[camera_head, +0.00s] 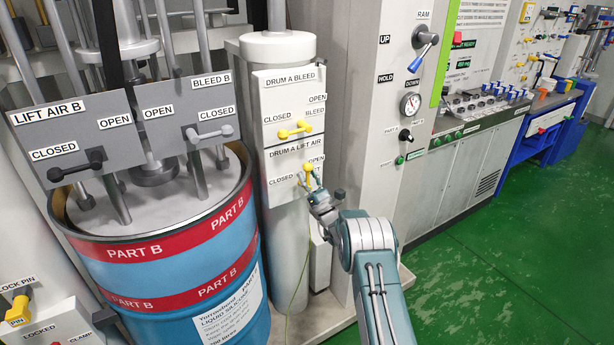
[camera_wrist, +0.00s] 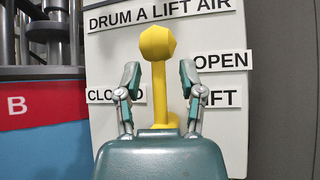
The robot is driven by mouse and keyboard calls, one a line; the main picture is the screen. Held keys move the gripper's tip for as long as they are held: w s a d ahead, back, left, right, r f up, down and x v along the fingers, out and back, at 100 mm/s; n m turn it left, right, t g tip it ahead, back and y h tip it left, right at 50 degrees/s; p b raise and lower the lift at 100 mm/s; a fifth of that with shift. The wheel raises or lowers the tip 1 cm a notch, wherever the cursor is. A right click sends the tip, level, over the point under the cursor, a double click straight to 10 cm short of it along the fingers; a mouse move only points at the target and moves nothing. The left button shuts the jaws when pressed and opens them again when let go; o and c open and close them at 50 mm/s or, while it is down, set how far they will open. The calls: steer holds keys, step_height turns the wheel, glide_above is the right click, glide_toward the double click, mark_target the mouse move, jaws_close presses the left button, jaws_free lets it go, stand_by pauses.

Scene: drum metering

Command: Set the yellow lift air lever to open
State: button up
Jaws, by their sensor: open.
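The yellow lift air lever (camera_head: 307,171) is on the white panel labelled DRUM A LIFT AIR, below the DRUM A BLEED panel. In the wrist view the lever (camera_wrist: 158,48) stands upright, its knob at the top, with the CLOSED label to its left and the OPEN label (camera_wrist: 221,61) to its right. My gripper (camera_head: 315,188) is in front of this panel. In the wrist view my gripper (camera_wrist: 160,80) is open, with one finger on each side of the lever and a visible gap on both sides. The left finger partly covers the CLOSED label; the lever's lower end is partly hidden.
A yellow bleed lever (camera_head: 295,130) lies nearly level just above. A blue PART B drum (camera_head: 175,275) stands to the left, below black (camera_head: 78,168) and grey (camera_head: 209,135) levers. A grey cabinet (camera_head: 385,120) stands right; the green floor (camera_head: 500,240) is clear.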

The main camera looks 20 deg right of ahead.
steer(key=v, duration=1.2)
steer(key=shift+w, duration=0.15)
